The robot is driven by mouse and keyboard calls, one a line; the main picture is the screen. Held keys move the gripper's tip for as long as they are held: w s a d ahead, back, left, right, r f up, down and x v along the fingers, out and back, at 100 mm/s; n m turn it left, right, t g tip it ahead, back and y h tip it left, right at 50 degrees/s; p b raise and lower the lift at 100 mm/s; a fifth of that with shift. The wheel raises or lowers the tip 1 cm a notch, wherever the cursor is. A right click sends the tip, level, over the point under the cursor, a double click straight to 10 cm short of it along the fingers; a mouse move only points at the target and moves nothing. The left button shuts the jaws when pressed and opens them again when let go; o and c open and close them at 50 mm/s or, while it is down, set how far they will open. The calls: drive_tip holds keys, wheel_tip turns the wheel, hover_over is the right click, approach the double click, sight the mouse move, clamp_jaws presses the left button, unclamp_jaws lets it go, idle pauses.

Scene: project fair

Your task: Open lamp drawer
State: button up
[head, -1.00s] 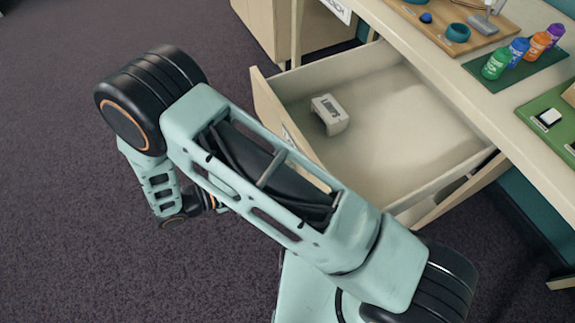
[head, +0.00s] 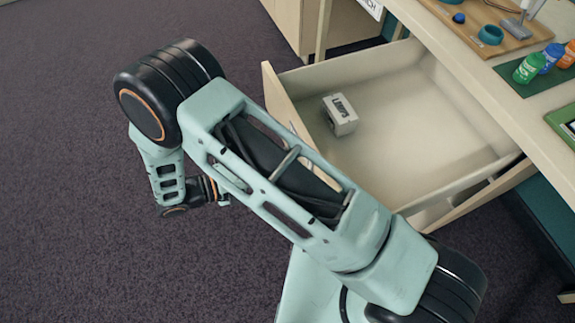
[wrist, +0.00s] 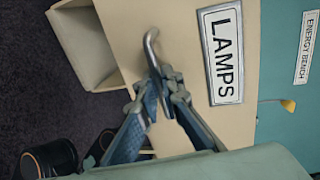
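The cream desk drawer (head: 410,125) stands well pulled out in the head view. In the wrist view, its front (wrist: 125,25) carries a framed LAMPS label (wrist: 222,55). The metal drawer handle (wrist: 151,45) sits left of that label. My gripper (wrist: 164,82) is at the handle, its fingertips drawn together around the handle's lower end. The exact contact is partly hidden by the fingers. A small white box (head: 342,116) with LAMPS lettering lies inside the drawer. In the head view my arm covers part of the drawer front and the handle.
The desktop (head: 455,60) holds a wooden board (head: 478,12) with a teal ring (head: 490,35), and several bottles, including a green one (head: 531,63). A cream cabinet (head: 345,22) stands behind the drawer. The dark carpet (head: 70,220) at left is clear.

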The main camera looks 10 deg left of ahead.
drive_tip(key=shift+o, duration=0.8)
drive_tip(key=v, duration=1.2)
